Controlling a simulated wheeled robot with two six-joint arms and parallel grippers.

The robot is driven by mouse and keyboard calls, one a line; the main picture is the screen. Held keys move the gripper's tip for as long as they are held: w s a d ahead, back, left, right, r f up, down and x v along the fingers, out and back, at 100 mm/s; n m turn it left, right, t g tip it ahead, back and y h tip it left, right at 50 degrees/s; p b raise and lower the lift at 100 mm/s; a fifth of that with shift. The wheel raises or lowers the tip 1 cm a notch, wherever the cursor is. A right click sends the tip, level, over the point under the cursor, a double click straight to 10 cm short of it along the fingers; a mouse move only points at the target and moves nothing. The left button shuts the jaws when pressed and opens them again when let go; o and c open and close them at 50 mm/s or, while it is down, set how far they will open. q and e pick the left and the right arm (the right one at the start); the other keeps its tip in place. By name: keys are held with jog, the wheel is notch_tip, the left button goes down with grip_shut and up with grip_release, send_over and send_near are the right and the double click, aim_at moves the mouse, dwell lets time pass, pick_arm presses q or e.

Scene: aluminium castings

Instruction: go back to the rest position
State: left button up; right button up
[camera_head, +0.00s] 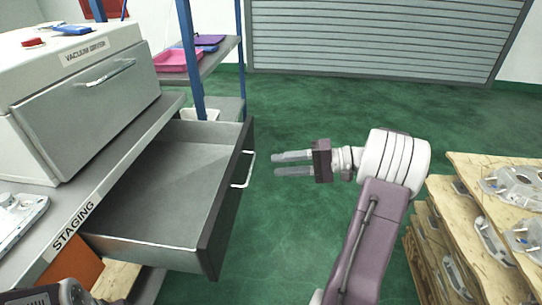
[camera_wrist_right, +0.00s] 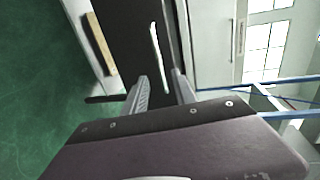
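My right gripper (camera_head: 292,164) is open and empty, its two fingers apart and pointing left in the head view. It is in free space a little to the right of the pulled-out drawer (camera_head: 165,249) and its handle (camera_head: 246,170). The wrist view shows the fingers (camera_wrist_right: 162,86) on either side of the line to the drawer handle (camera_wrist_right: 159,57), with nothing between them. The drawer stands open and its visible inside is empty. At the lower left edge of the head view a grey part of an arm shows, but no left fingertips are in view.
A vacuum dryer (camera_head: 75,90) stands on the staging bench (camera_head: 112,150) at left. A blue-posted shelf (camera_head: 222,52) with pink and purple trays is behind. Stacked wooden boards (camera_head: 483,190) with castings (camera_head: 515,186) stand at right. The green floor between is clear.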

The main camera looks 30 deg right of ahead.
jog(key=s+a+f+n+g+h, duration=0.4)
jog(key=s+a+f+h, duration=0.25)
jog(key=f, duration=0.35)
jog(key=s+a+f+n+g+h, duration=0.35)
jog(key=s+a+f+h, duration=0.3)
jog(key=f, duration=0.25)
notch_tip(320, 180, up, 36)
jog(key=p, duration=3.6)
jog(key=shift+r+y, duration=0.15)
jog(key=shift+y, duration=0.15)
jog(key=shift+s+m+g, duration=0.1)
jog(key=shift+m+g, duration=0.15)
